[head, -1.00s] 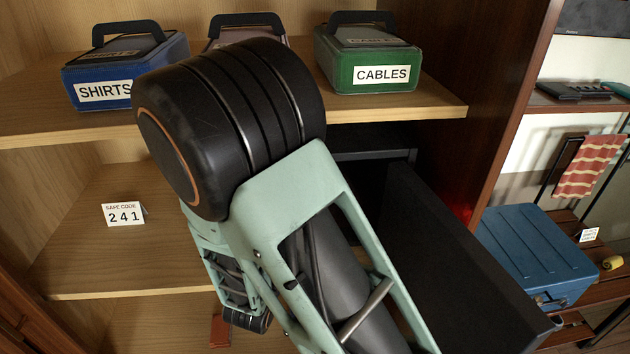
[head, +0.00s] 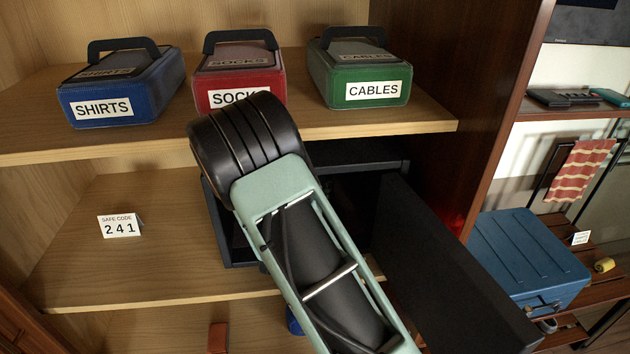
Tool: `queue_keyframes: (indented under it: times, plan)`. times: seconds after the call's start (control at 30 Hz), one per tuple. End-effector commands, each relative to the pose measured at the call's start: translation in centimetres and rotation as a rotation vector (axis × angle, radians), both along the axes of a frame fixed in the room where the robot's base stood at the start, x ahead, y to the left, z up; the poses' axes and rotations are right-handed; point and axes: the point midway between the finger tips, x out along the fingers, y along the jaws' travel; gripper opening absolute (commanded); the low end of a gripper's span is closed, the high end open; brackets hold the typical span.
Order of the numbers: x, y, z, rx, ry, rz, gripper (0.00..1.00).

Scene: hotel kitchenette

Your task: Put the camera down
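No camera can be made out in the head view. My gripper does not show; my own arm, with its big black joint and pale green link, fills the middle and hides what lies behind it. A dark safe (head: 218,228) stands on the middle shelf behind my arm, its black door (head: 452,268) swung open toward me on the right. Much of the safe's inside is hidden by my arm.
Blue SHIRTS (head: 128,90), red SOCKS (head: 238,72) and green CABLES (head: 360,72) boxes stand on the upper shelf (head: 190,141). A safe code card (head: 119,226) reads 241 on the middle shelf (head: 130,275), otherwise bare there. A blue case (head: 525,255) stands at right.

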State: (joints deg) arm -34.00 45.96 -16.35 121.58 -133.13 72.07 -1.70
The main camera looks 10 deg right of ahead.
Motion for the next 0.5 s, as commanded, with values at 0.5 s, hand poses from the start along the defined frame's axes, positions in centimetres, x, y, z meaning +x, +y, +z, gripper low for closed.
queue_keyframes:
  times: [0.5]
  plan:
    - [-0.02, -0.01, -0.68, 0.000, -0.002, -0.001, 0.46]
